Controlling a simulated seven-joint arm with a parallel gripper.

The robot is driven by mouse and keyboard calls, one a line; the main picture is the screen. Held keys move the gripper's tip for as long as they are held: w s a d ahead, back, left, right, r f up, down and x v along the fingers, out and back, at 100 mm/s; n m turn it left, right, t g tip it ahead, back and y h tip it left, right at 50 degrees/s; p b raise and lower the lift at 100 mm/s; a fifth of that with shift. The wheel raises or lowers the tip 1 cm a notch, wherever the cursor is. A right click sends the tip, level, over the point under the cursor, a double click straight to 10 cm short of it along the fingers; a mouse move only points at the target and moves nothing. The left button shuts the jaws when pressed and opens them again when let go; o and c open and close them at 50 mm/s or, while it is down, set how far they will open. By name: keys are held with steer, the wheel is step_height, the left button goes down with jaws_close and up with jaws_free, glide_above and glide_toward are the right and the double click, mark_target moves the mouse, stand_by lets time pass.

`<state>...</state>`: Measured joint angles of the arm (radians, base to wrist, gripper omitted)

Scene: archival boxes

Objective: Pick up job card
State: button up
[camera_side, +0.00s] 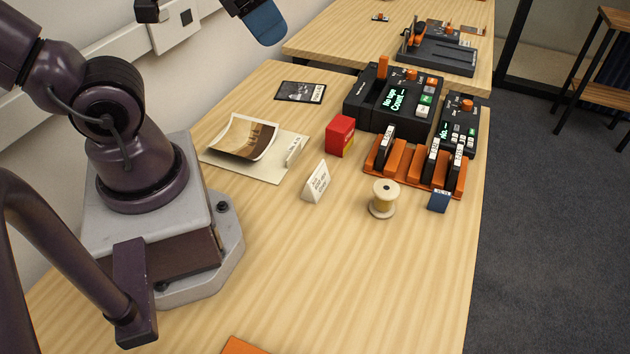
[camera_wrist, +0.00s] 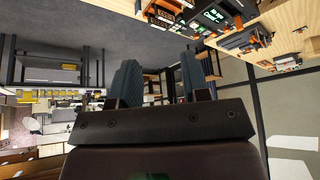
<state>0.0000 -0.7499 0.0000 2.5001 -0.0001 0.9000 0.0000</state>
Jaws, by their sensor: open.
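I cannot tell for sure which item is the job card. A small white tent card (camera_side: 317,182) with handwriting-like print stands upright in the middle of the table. A dark flat card (camera_side: 300,91) with a pale strip lies near the back left edge. My gripper (camera_wrist: 160,82) is open and empty in the wrist view, with two blue-grey fingers apart. In the side view only part of my gripper (camera_side: 263,22) shows, high above the table at the top edge, well away from the cards.
A curled photo (camera_side: 244,137) lies on a cream sheet (camera_side: 218,160). A red box (camera_side: 340,134), thread spool (camera_side: 384,198), orange rack (camera_side: 414,169), blue block (camera_side: 438,201) and black console (camera_side: 393,98) stand nearby. An orange item (camera_side: 243,346) is cut off in front. The table's front middle is clear.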

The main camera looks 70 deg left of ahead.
steer(key=o, duration=1.1)
steer(key=shift+d, duration=0.1)
steer(key=n+g, duration=0.6)
steer(key=n, duration=2)
glide_above(316, 171)
step_height(316, 171, down, 22)
steer(key=shift+n, duration=0.3)
step_height(316, 171, down, 8)
steer(key=shift+s+d, duration=0.1)
steer(key=shift+d, duration=0.05)
steer(key=shift+a+f, duration=0.2)
steer(key=shift+f, duration=2.25)
